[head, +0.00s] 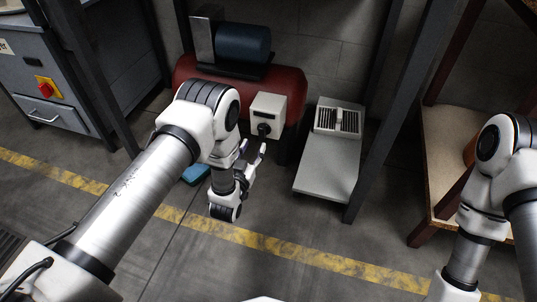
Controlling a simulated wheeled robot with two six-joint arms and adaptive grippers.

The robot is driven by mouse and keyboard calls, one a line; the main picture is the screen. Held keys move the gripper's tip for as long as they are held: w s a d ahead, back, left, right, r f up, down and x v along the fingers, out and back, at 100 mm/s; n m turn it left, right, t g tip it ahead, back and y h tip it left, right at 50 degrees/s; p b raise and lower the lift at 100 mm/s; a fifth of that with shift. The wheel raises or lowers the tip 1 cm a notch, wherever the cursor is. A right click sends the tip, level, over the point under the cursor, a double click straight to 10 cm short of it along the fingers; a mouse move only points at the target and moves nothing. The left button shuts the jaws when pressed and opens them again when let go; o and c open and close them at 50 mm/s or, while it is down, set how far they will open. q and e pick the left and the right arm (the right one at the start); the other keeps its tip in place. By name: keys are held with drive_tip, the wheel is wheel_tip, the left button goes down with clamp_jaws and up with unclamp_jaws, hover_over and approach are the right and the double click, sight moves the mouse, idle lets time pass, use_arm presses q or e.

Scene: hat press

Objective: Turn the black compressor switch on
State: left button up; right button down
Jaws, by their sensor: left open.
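The red compressor tank (290,83) stands on the floor against the wall, with a dark blue motor (243,43) on top. A pale switch box (268,104) is on its front. The black switch (263,130) shows at the lower part of the box. My left gripper (254,151) is open, with its fingers just below and beside the switch. I cannot tell whether a finger touches it. My left arm hides part of the tank. My right arm comes in at the right edge, and its gripper is out of the picture.
A grey platform (322,180) with a vented white unit (337,120) stands right of the compressor. Dark posts (385,110) rise on both sides. A grey cabinet with a red switch (47,87) is at left. A wooden shelf (446,150) is at right.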

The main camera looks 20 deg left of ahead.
sight(261, 132)
use_arm(q)
drive_tip(key=w+b, duration=0.1)
drive_tip(key=w, duration=0.2)
drive_tip(key=w+b, duration=0.2)
drive_tip(key=w, duration=0.2)
drive_tip(key=shift+d+f, duration=0.2)
drive_tip(key=shift+w+r, duration=0.15)
drive_tip(key=shift+w, duration=0.25)
clamp_jaws()
